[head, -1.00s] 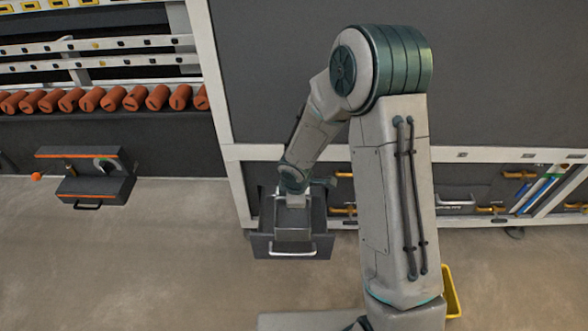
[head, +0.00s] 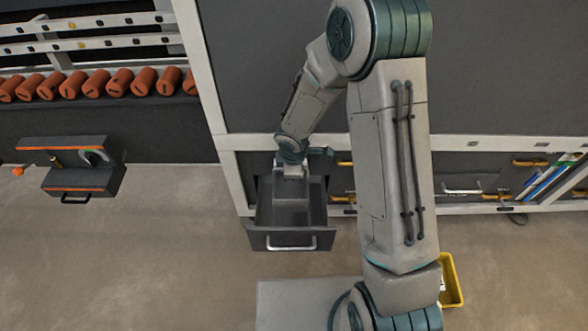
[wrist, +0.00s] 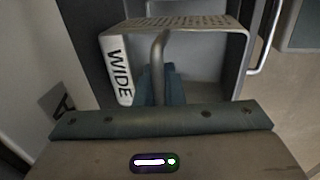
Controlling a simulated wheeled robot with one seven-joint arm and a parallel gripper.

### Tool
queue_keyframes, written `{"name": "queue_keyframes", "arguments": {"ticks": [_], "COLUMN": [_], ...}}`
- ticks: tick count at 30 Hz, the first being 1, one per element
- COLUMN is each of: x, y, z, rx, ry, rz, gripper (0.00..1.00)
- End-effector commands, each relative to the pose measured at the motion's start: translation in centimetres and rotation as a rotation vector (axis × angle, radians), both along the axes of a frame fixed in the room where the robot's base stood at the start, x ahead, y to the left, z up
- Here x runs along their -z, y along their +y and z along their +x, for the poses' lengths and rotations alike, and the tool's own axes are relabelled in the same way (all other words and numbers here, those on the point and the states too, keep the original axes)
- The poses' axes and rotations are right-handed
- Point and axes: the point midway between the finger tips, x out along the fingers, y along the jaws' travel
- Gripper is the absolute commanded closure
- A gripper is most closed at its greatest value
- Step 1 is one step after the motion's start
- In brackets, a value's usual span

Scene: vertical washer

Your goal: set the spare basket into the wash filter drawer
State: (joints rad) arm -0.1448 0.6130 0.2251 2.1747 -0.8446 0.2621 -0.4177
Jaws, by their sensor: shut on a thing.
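The spare basket (wrist: 205,75) is a grey open box with a perforated rim, a white side strip reading "WIDE" and a curved bar handle. My gripper (wrist: 160,85) is shut on that handle. In the head view my gripper (head: 290,178) points down over the pulled-out wash filter drawer (head: 290,240), a dark box with a pale bar handle on its front. The basket (head: 290,214) is down between the drawer's walls, roughly upright. Its underside is hidden, so I cannot tell if it touches the drawer floor.
A grey box with orange trim and an orange knob (head: 72,180) is at the left. A row of orange cylinders (head: 85,85) is above it. A yellow bin (head: 452,282) stands at the right, partly behind my arm.

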Motion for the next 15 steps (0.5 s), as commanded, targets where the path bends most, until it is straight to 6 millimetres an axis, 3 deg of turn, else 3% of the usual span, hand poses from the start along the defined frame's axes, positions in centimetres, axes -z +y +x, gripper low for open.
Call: {"name": "queue_keyframes", "arguments": {"ticks": [15], "x": [4.4], "y": [-0.2], "z": [0.1], "rx": [0.004], "ry": [0.000], "rz": [0.001], "gripper": [1.00]}}
